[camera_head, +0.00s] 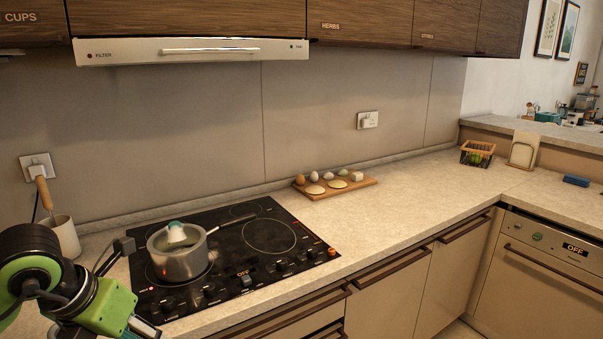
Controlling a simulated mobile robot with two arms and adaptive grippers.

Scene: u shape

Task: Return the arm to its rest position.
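My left arm, green and black, comes in at the lower left in the head view. Its gripper (122,247) seems to be the dark end piece at the left edge of the cooktop, partly hidden by the arm; I cannot tell whether its fingers are open or shut. A grey saucepan (178,262) stands on the black cooktop (240,281), to the right of my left arm. A white and teal object (177,234) shows at its top. My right arm and gripper are out of view.
A beige utensil pot (66,238) stands behind my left arm. A wooden board (342,190) with eggs and pale rounds lies right of the cooktop. A basket (477,153) and a blue sponge (576,181) are farther right. The range hood (190,50) hangs above. The right counter is mostly clear.

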